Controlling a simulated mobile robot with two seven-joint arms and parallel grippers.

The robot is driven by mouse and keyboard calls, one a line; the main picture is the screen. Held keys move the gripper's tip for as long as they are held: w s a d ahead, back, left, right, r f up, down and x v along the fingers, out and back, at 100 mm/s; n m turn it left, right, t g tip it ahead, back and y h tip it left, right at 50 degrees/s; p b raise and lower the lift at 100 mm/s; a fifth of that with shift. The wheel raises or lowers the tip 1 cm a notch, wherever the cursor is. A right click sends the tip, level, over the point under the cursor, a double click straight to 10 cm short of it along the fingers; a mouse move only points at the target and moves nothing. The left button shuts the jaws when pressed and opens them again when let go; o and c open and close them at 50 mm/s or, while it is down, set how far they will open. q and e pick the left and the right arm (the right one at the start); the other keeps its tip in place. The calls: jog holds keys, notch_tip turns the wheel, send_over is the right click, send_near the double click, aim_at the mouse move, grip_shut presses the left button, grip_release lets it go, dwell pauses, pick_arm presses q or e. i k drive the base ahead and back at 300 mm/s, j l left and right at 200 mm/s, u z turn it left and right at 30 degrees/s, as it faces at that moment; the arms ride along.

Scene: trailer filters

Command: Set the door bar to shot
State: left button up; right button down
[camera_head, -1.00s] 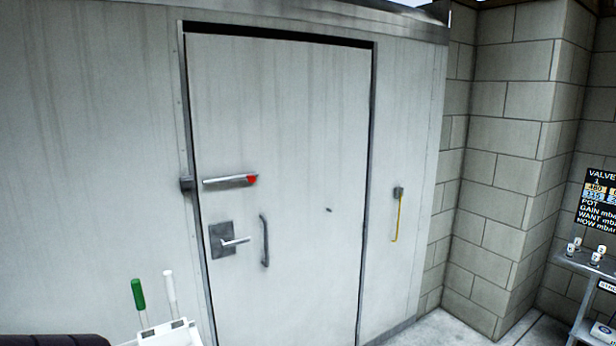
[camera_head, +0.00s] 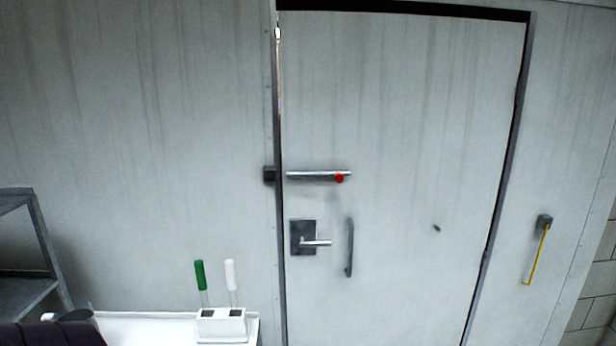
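The door bar (camera_head: 312,176) is a grey metal bar lying level across the left part of the pale grey door (camera_head: 410,120). A red knob (camera_head: 339,178) sits near its right end. A dark keeper block (camera_head: 270,175) is fixed on the frame just left of the door edge. A narrow gap shows between the bar's left end and this block. Below are a lever handle (camera_head: 316,243) on a dark plate and an upright pull handle (camera_head: 349,247). Neither of my grippers can be made out in the view.
A white surface (camera_head: 150,328) at the lower left carries a white holder (camera_head: 221,325) with a green-handled (camera_head: 200,275) and a white-handled tool (camera_head: 230,275). A grey shelf (camera_head: 30,255) stands at the far left. A yellow hook-like rod (camera_head: 537,255) hangs right of the door.

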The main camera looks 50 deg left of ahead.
aim_at(339, 176)
jog(key=i+u, duration=0.15)
jog(key=u, duration=0.3)
jog(key=i+l+u, duration=0.1)
jog(key=u, duration=0.3)
jog(key=i+l+u, duration=0.1)
jog(key=u, duration=0.35)
jog(key=i+l+u, duration=0.1)
jog(key=u, duration=0.25)
jog(key=i+l+u, duration=0.15)
jog(key=u, duration=0.25)
jog(key=i+l+u, duration=0.55)
jog(key=u, duration=0.25)
